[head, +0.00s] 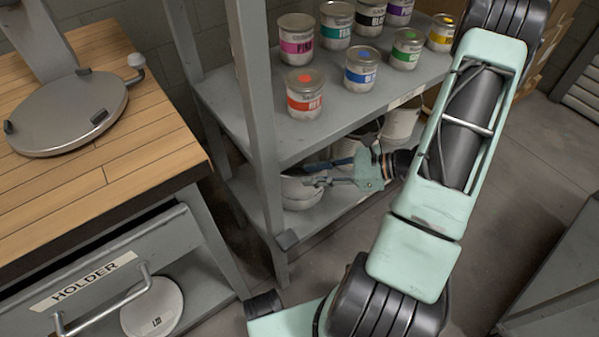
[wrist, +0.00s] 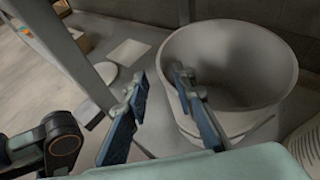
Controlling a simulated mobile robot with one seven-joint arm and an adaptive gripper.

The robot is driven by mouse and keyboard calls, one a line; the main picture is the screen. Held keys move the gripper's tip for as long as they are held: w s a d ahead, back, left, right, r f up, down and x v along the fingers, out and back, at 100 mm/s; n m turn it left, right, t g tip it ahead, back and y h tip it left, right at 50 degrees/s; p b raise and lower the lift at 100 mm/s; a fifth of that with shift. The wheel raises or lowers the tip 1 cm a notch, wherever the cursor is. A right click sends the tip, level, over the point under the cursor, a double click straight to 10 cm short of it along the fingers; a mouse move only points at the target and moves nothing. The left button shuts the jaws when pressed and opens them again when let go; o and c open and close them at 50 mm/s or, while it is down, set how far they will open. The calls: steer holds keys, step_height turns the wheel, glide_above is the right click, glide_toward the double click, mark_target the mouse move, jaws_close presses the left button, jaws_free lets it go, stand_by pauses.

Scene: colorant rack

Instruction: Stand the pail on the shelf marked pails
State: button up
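A pale grey, empty-looking pail (wrist: 235,55) stands upright and open-topped in the wrist view. In the head view a whitish pail (head: 300,192) is on the lower shelf (head: 330,215), partly behind my gripper (head: 312,175). In the wrist view my gripper (wrist: 160,80) is open, its blue-padded fingers apart. The right finger overlaps the pail's left wall and the left finger is outside it. I cannot tell whether either finger touches. A label (head: 405,97) is on the upper shelf's front edge, its text unreadable.
Several paint cans, including a red one (head: 305,93), stand on the upper shelf (head: 340,125). A white pail (head: 402,124) is farther right below it. A grey rack post (head: 258,110) rises left of my gripper. A wooden bench (head: 90,190) and HOLDER drawer (head: 110,275) are left.

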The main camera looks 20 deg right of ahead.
steer(key=p+v, duration=0.1)
steer(key=v, duration=0.6)
steer(key=shift+s, duration=0.1)
